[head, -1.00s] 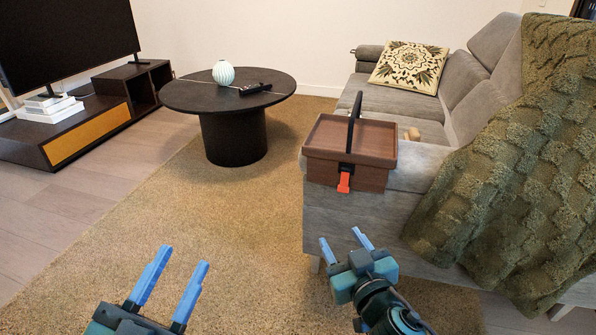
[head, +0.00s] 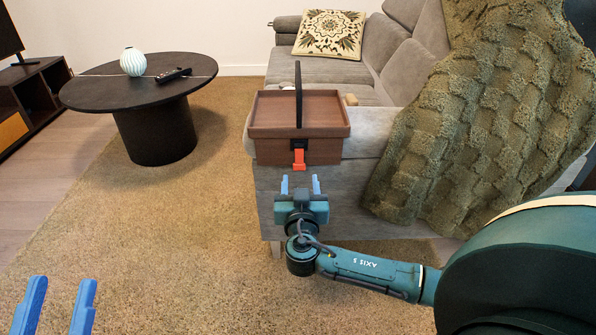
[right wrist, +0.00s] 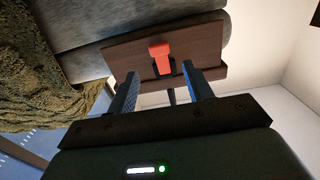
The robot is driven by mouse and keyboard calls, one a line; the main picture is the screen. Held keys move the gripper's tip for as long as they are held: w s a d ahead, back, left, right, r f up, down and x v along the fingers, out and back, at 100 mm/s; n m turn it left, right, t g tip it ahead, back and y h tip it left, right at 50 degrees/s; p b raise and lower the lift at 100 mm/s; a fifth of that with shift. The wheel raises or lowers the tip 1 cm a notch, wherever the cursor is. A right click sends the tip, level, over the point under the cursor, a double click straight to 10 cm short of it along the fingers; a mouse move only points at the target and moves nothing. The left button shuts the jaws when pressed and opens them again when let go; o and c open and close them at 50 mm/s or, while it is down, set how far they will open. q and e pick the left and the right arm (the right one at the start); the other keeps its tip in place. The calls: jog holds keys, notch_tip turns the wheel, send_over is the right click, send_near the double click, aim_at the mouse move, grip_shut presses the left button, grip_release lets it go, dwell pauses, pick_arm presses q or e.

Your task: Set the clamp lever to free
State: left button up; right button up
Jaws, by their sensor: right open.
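A brown box (head: 272,150) with a black upright handle (head: 298,95) sits on the end of the grey sofa. An orange clamp lever (head: 299,160) hangs from a black mount on its front face. The lever also shows in the right wrist view (right wrist: 160,54), past the fingertips and in line with the gap between them. My right gripper (head: 300,184) is open and empty, just below and in front of the lever, apart from it; it also shows in the right wrist view (right wrist: 160,82). My left gripper (head: 59,288) is open and empty at the lower left.
A green knit throw (head: 470,120) covers the sofa's right side. A patterned cushion (head: 330,33) lies at the back. The rug (head: 180,240) is clear.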

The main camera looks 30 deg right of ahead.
aim_at(300, 165)
jog(key=b+x, duration=0.1)
jog(key=x, duration=0.5)
jog(key=shift+w, duration=0.15)
pick_arm(q)
notch_tip(300, 165, up, 2)
jog(key=shift+a+r+m+h, duration=0.1)
jog(key=shift+a+m+h, duration=0.05)
jog(key=shift+m+h, duration=0.95)
